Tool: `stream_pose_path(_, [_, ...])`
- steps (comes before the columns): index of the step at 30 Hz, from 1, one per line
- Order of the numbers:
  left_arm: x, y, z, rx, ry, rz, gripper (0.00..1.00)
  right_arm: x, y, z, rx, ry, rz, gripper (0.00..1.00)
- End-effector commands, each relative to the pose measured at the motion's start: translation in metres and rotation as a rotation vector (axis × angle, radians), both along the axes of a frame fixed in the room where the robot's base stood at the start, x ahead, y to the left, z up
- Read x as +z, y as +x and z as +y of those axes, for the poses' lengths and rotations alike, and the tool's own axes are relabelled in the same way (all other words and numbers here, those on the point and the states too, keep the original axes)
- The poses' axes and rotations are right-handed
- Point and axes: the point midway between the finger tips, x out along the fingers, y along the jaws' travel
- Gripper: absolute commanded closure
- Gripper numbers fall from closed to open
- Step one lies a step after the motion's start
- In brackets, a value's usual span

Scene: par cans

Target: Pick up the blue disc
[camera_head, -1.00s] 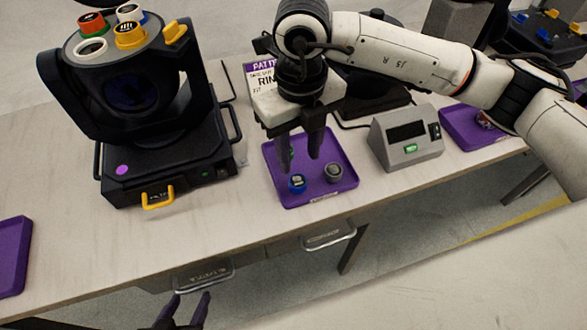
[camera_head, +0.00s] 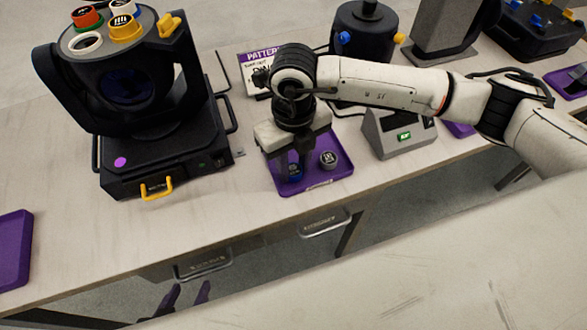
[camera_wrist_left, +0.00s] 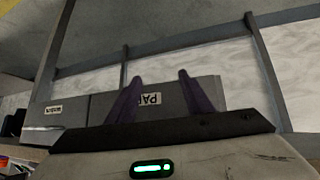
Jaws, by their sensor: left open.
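The blue disc (camera_head: 295,172) lies in the front left part of a purple tray (camera_head: 318,186) on the bench. My right gripper (camera_head: 293,172) reaches down into the tray with its fingers at the blue disc, which shows partly between them. I cannot tell whether they grip it. A grey disc (camera_head: 328,160) lies to the right in the same tray. My left gripper (camera_head: 187,295) is open and empty, low in front of the bench; its two fingers also show apart in the left wrist view (camera_wrist_left: 162,80).
A black moving-head lamp (camera_head: 130,90) with coloured discs on top stands left of the tray. Another purple tray (camera_head: 14,248) is at the far left.

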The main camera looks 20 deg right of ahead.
Motion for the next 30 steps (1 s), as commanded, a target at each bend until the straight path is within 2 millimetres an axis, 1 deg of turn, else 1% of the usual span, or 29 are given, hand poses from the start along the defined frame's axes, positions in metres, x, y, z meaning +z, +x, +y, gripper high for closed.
stream_pose_path(1, [0.000, 0.001, 0.000, 0.000, 0.000, -0.001, 0.53, 0.000, 0.000, 0.000, 0.000, 0.000, 0.000, 0.83])
stream_pose_path(3, [0.001, 0.001, 0.000, 0.000, 0.000, -0.002, 0.53, 0.000, 0.000, 0.000, 0.000, 0.000, 0.000, 0.93])
stream_pose_path(10, [0.000, 0.001, 0.000, 0.000, 0.000, -0.001, 0.53, 0.002, 0.000, 0.000, 0.000, 0.000, -0.001, 0.93])
stream_pose_path(13, [-0.001, 0.000, 0.000, 0.000, 0.000, -0.001, 0.53, 0.009, 0.001, 0.000, 0.000, 0.000, -0.003, 0.93])
stream_pose_path(17, [-0.003, 0.000, 0.000, 0.001, -0.001, 0.000, 0.53, 0.031, 0.002, 0.000, 0.001, 0.002, -0.007, 0.93])
stream_pose_path(21, [-0.007, -0.002, 0.000, 0.000, 0.000, 0.003, 0.53, 0.060, 0.002, 0.000, 0.001, 0.001, -0.006, 0.93])
stream_pose_path(24, [-0.009, -0.003, 0.000, 0.001, -0.001, 0.004, 0.53, 0.078, 0.001, 0.000, 0.000, 0.001, -0.006, 0.93])
stream_pose_path(27, [-0.010, -0.003, 0.000, 0.001, -0.001, 0.004, 0.53, 0.091, 0.001, 0.000, 0.000, 0.001, -0.004, 0.93])
stream_pose_path(30, [-0.010, -0.003, 0.000, 0.001, -0.001, 0.004, 0.53, 0.099, 0.000, 0.000, 0.001, 0.000, -0.002, 0.93])
